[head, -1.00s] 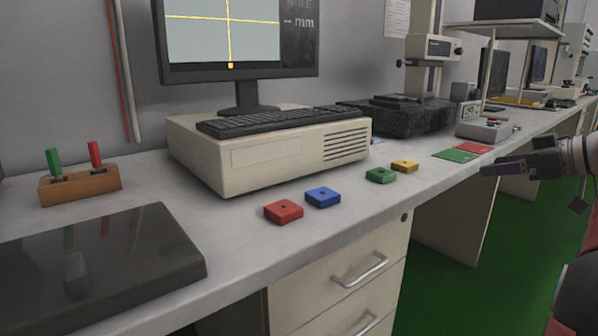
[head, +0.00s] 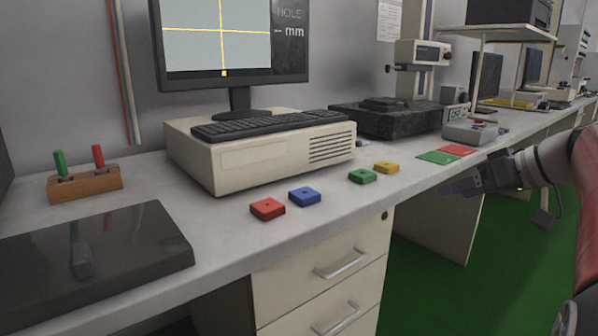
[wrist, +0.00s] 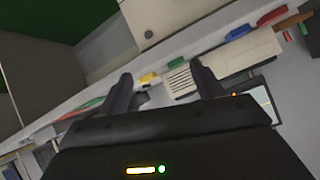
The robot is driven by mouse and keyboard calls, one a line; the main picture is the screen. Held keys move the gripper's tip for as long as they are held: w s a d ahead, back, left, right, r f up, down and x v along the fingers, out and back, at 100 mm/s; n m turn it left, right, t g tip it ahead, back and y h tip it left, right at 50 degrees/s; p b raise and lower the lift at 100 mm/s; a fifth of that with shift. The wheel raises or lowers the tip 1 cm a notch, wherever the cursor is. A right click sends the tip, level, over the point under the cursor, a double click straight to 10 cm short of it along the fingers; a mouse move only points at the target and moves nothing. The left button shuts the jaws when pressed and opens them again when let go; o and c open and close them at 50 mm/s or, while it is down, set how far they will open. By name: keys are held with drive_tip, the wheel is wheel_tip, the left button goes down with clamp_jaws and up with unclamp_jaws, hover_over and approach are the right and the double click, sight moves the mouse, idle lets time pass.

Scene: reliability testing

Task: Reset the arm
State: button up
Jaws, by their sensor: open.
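My gripper (head: 462,187) is at the right of the head view, off the front edge of the bench and above the green floor. Its dark fingers point left. In the wrist view my gripper (wrist: 168,88) shows two dark fingers standing apart with nothing between them. The gripper is open and empty. My arm comes in from the right edge of the head view.
The bench (head: 345,190) holds red (head: 267,209), blue (head: 304,197), green (head: 362,176) and yellow (head: 386,167) blocks near its front edge. Red and green mats (head: 440,157) lie near the gripper. A computer (head: 262,150) stands behind; drawers (head: 325,275) are below.

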drive_tip(key=s+a+f+m+g+h+p, duration=0.3)
drive_tip(key=s+a+f+p, duration=0.1)
drive_tip(key=s+a, duration=0.75)
drive_tip(key=s+a+f+m+h+p, duration=0.1)
drive_tip(key=s+a+f+h+p, duration=0.1)
drive_tip(key=s+f, duration=0.7)
drive_tip(key=s+a+h, duration=0.1)
drive_tip(key=s+h, duration=0.1)
drive_tip(key=shift+s+a+f+p, duration=0.15)
drive_tip(key=shift+s+a+p, duration=0.2)
drive_tip(key=shift+p, duration=0.05)
